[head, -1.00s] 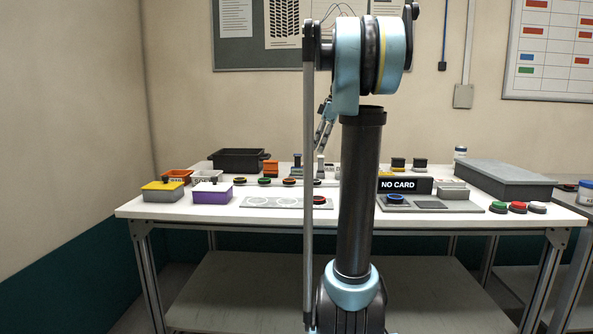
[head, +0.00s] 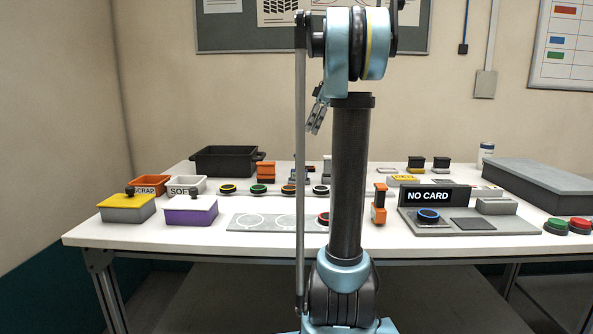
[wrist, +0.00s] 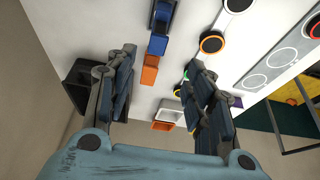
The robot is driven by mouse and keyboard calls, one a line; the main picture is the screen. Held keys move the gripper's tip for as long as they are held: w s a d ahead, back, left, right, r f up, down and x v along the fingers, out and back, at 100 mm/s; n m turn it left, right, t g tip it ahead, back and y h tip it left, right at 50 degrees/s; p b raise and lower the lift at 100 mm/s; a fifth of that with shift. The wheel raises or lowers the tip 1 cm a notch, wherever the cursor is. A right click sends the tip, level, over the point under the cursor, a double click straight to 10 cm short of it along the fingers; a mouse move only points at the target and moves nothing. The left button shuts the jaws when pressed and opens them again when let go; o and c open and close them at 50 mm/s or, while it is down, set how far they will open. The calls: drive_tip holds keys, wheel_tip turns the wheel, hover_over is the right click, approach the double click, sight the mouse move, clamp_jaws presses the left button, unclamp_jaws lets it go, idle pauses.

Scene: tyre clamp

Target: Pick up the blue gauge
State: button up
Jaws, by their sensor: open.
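The blue gauge appears to be the small blue block (wrist: 157,45) in the wrist view, standing on the white table beside an orange block (wrist: 150,72). In the head view a small blue-grey piece (head: 296,176), partly hidden by my arm, seems to be the same thing. My gripper (wrist: 160,68) is open and empty in the wrist view; its two fingers are spread wide, with the blue block seen between and beyond the tips. In the head view the gripper (head: 317,116) hangs above the back of the table, partly hidden by my arm.
A black bin (head: 228,161), an orange scrap tray (head: 150,182) and a white tray (head: 187,184) stand at the left. Ringed pucks line the middle. A "NO CARD" reader (head: 428,196) with a blue-ringed puck (head: 428,214) and a grey case (head: 545,188) are at the right.

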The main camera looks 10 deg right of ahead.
hover_over(299, 168)
drive_tip(key=w, duration=0.1)
drive_tip(key=f, duration=0.7)
drive_tip(key=d+f, duration=0.1)
drive_tip(key=f, duration=0.2)
drive_tip(key=shift+w+f, duration=0.2)
drive_tip(key=shift+f, duration=0.15)
drive_tip(key=shift+x, duration=3)
drive_tip(key=shift+s, duration=0.1)
clamp_jaws()
